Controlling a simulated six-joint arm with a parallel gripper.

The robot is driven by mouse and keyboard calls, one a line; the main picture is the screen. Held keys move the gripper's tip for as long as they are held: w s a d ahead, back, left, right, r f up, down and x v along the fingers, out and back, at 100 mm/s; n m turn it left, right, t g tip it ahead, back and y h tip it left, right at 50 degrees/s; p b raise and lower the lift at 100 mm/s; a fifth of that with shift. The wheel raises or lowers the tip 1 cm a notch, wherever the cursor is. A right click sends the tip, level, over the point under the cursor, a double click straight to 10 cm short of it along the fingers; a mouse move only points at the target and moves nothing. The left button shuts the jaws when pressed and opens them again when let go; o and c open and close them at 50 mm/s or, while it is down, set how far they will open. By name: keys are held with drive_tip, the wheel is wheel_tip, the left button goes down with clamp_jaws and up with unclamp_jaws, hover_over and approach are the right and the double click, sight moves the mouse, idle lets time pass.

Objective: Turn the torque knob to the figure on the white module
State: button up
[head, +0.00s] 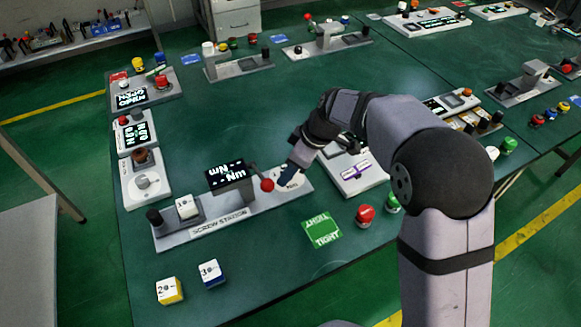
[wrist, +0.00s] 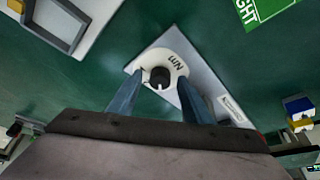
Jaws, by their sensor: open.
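The screw station (head: 222,222) is a grey base with a display (head: 230,175) showing "Nm"; its figures are not clear to me. The torque knob (wrist: 160,77) is a small dark knob with a white mark, on a white dial plate (wrist: 176,66) marked "Nm". My gripper (wrist: 159,80) is open, one finger on each side of the knob, apparently not touching it. In the head view my gripper (head: 287,176) covers most of the dial at the station's right end. A white module (head: 187,206) sits at the station's left part; its figure is too small to read.
A red-ball lever (head: 267,185) stands beside the dial. A blue module (head: 211,273) marked 3 and a yellow module (head: 169,290) marked 2 lie in front. A green "TIGHT" card (head: 321,229), a red button (head: 365,214) and a green button (head: 391,203) are to the right.

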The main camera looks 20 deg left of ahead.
drive_tip(key=c, duration=1.1)
drive_tip(key=shift+o, duration=0.2)
